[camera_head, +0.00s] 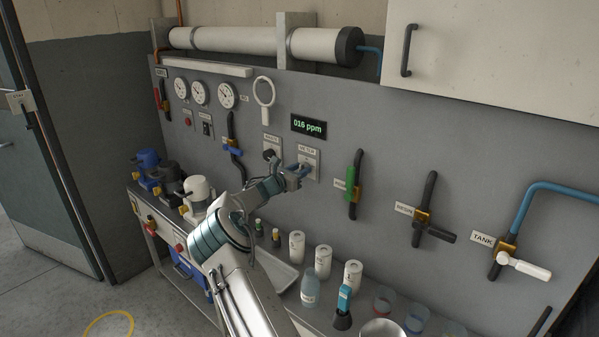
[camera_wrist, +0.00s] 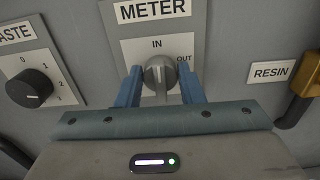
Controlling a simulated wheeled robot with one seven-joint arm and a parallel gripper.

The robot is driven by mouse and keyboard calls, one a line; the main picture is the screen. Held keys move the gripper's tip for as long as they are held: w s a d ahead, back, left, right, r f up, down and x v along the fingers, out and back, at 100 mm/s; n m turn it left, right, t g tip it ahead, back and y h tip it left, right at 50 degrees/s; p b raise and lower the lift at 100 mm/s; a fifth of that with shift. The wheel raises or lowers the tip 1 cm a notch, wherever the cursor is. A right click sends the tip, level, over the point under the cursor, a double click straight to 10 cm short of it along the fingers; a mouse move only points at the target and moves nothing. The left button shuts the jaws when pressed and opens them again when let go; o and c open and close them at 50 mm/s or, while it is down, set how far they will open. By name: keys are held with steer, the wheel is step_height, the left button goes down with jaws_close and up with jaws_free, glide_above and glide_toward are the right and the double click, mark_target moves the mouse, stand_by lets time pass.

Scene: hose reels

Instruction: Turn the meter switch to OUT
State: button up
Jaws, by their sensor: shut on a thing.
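The meter switch (camera_wrist: 159,74) is a round grey knob on a white plate under the METER label (camera_wrist: 153,9), with IN printed above it and OUT at its upper right. Its raised grip stands about upright, towards IN. My gripper (camera_wrist: 160,86) is shut on the knob, one blue finger on each side. In the head view my gripper (camera_head: 294,177) is at the meter plate (camera_head: 309,158) on the grey panel and hides most of the knob. A green display (camera_head: 309,126) above it reads 016 ppm.
A black dial (camera_wrist: 29,88) under the WASTE label is just left of the meter plate. A RESIN label (camera_wrist: 271,73) and a brass-coloured valve part (camera_wrist: 305,76) are at the right. Bottles and white canisters (camera_head: 296,247) stand on the bench below my arm.

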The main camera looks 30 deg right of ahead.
steer(key=shift+f+b, duration=0.15)
steer(key=shift+b, duration=0.25)
steer(key=m+b, duration=0.4)
steer(key=b, duration=0.2)
steer(key=m+b, duration=0.5)
steer(key=b, duration=0.2)
steer(key=m+b, duration=0.4)
steer(key=b, duration=0.3)
steer(key=shift+s+m, duration=0.25)
steer(key=shift+m, duration=0.05)
steer(key=o, duration=0.9)
steer(key=shift+o, duration=0.2)
